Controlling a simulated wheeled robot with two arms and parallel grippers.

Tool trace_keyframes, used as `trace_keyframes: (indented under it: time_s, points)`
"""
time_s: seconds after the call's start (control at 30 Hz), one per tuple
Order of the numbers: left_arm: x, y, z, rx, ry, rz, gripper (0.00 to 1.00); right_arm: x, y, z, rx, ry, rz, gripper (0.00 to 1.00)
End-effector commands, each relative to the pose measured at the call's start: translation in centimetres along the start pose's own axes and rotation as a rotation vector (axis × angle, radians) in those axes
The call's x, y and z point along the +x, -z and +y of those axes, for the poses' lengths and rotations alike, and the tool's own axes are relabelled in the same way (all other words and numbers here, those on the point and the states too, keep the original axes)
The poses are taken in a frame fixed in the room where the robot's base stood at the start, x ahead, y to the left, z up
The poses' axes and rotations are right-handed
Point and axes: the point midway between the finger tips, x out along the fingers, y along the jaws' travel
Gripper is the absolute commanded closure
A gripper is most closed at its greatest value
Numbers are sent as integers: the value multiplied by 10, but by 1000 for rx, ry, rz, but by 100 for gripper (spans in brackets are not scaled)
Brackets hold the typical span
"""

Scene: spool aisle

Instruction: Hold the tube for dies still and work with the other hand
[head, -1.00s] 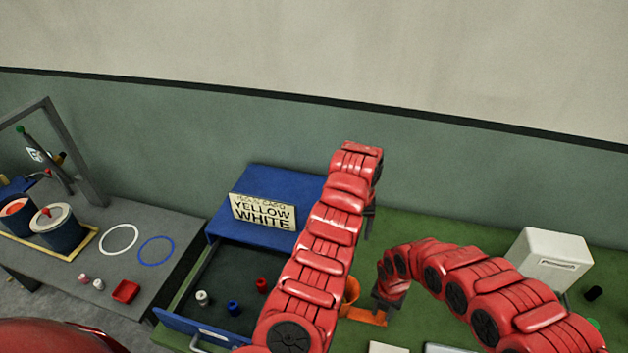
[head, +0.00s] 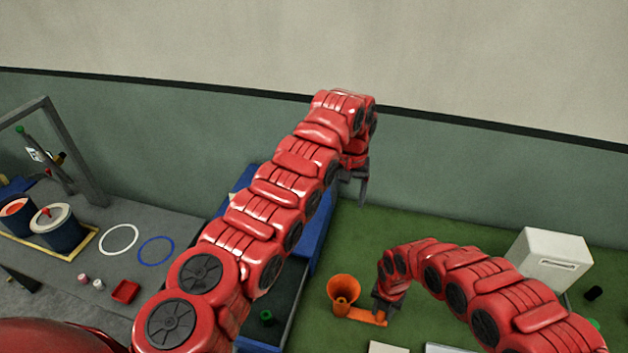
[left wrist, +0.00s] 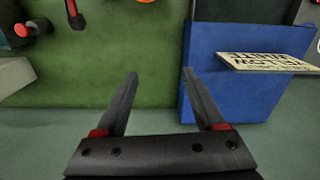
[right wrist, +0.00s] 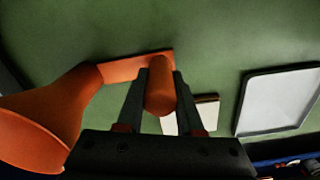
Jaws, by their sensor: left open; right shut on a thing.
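The orange tube for dies (head: 343,288) stands on the green bench top, with a flared mouth and a flat orange foot reaching right. My right gripper (head: 383,303) is shut on an upright orange post (right wrist: 160,85) of this tube piece; the flared part (right wrist: 50,115) shows at left in the right wrist view. My left gripper (head: 357,190) is open and empty, raised above the bench behind the tube. In the left wrist view its spread fingers (left wrist: 158,80) have only bench between them. A small green die (head: 266,317) lies in the open drawer (head: 288,290).
The blue cabinet (head: 313,243) is largely behind my left arm; its yellow-white sign (left wrist: 270,63) shows in the left wrist view. A white box (head: 548,262) stands at right. A side table (head: 195,225) at left holds pots, rings and a red tray (head: 125,291).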

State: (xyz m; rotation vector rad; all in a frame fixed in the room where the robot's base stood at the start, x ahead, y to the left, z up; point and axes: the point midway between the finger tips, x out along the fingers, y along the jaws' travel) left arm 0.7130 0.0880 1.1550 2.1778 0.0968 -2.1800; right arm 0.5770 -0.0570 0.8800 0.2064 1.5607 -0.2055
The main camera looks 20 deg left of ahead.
Motion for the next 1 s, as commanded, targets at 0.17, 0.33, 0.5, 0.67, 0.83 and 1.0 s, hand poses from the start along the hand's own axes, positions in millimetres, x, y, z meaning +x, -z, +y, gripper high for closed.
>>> trace_keyframes:
  time_s: [0.17, 0.33, 0.5, 0.67, 0.83, 1.0]
  points:
    - [-23, -1, -28, 32, 1, 5, 29, 0, 0, 0, 0, 0, 0, 100]
    - [-34, -7, -55, 61, 0, 2, 29, 0, 0, 0, 0, 0, 0, 100]
    - [-39, -14, -78, 79, -2, 0, 29, 0, 0, 0, 0, 0, 0, 100]
    - [-54, -16, -83, 87, -2, 2, 29, -12, 0, 0, 0, 0, 0, 100]
    - [-55, -16, -83, 86, -2, 1, 29, -14, 0, 0, 0, 0, 0, 100]
    - [-54, -16, -83, 86, -2, 1, 29, -13, 0, 0, 0, 0, 0, 100]
